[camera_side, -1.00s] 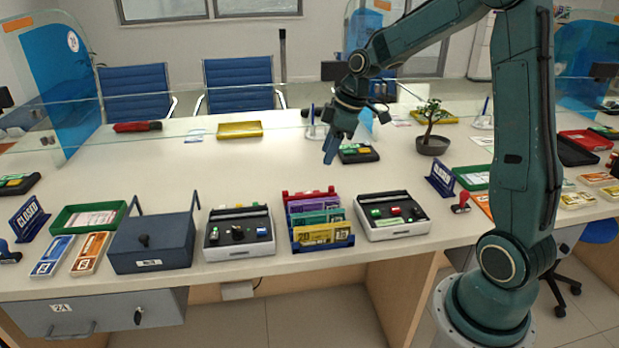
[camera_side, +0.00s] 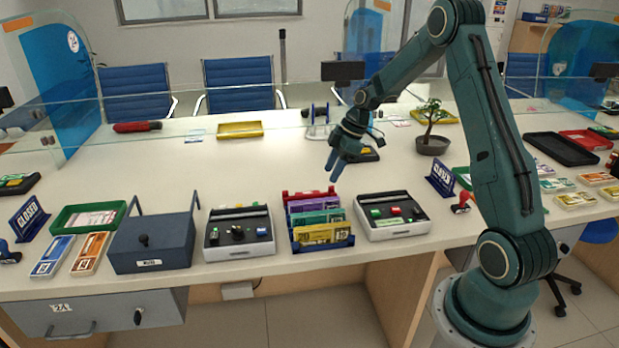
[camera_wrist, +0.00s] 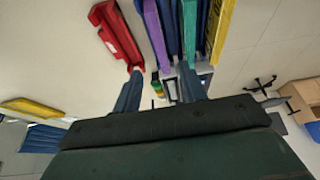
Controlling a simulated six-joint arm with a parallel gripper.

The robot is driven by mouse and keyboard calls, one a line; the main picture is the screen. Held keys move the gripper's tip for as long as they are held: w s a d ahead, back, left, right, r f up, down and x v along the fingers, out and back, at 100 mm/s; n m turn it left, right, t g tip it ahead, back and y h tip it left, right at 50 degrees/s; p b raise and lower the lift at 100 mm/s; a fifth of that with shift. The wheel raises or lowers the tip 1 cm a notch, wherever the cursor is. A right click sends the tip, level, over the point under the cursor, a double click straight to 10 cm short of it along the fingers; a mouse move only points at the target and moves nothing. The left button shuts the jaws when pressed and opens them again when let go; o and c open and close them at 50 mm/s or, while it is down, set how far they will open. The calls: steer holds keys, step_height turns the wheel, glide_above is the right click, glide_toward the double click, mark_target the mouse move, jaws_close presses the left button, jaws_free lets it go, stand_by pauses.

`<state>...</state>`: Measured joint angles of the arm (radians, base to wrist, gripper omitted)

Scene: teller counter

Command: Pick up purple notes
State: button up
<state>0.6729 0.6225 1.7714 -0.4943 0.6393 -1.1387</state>
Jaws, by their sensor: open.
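The purple notes (camera_side: 313,204) stand upright in a blue rack (camera_side: 325,246) near the front edge of the counter. They are behind the green notes (camera_side: 318,218) and yellow notes (camera_side: 321,233), and in front of a red piece (camera_side: 308,193) at the back. My gripper (camera_side: 334,173) is above and behind the rack, apart from it, with its fingers pointing down. In the wrist view the purple notes (camera_wrist: 155,33) lie beyond and between the open, empty fingers of my gripper (camera_wrist: 159,80), with the red piece (camera_wrist: 118,35) to the left.
A device with colored buttons (camera_side: 239,233) stands left of the rack, and another (camera_side: 392,213) stands right. A grey-blue box (camera_side: 150,245) is farther left. A potted bonsai (camera_side: 432,140) and a closed sign (camera_side: 441,180) are to the right. The counter behind the rack is mostly clear.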

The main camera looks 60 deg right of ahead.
mark_target(316, 200)
steer(key=shift+x, duration=3.95)
steer(key=shift+x, duration=2.6)
steer(key=shift+w, duration=0.1)
steer(key=shift+r, duration=0.1)
jaws_close()
